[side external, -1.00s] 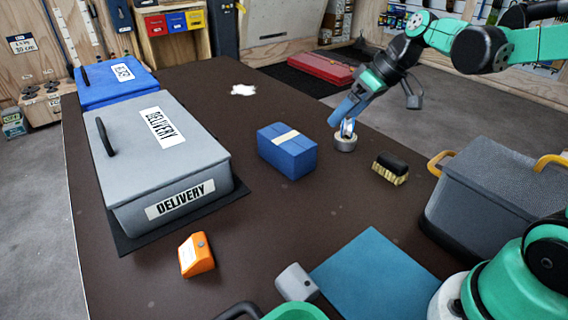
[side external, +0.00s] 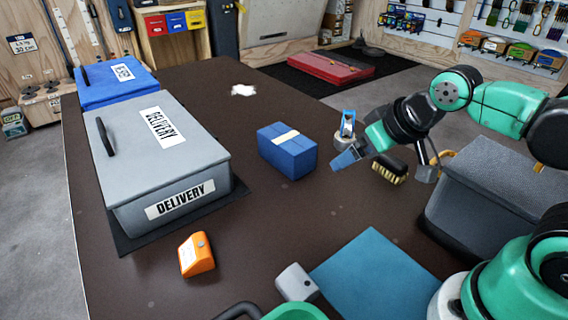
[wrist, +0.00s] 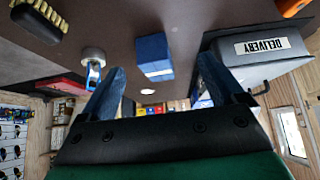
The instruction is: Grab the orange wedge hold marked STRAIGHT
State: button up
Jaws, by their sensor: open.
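The orange wedge hold (side external: 196,255) sits on the dark table, in front of the grey DELIVERY box, at the lower left of the side external view. It has a small white label whose text is too small to read. In the wrist view an orange piece (wrist: 292,7) shows at the top right edge. My gripper (side external: 343,160) is above the table to the right of the blue block, well away from the wedge. In the wrist view its two blue fingers (wrist: 160,85) are spread apart with nothing between them.
A blue block (side external: 287,152) with a pale strap stands mid-table. A round grey piece with a blue loop (side external: 346,132) and a brush (side external: 390,169) are near my gripper. The grey DELIVERY box (side external: 165,165) stands left. A blue mat (side external: 373,275) lies in front.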

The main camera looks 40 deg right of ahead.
jog(key=shift+o, duration=0.8)
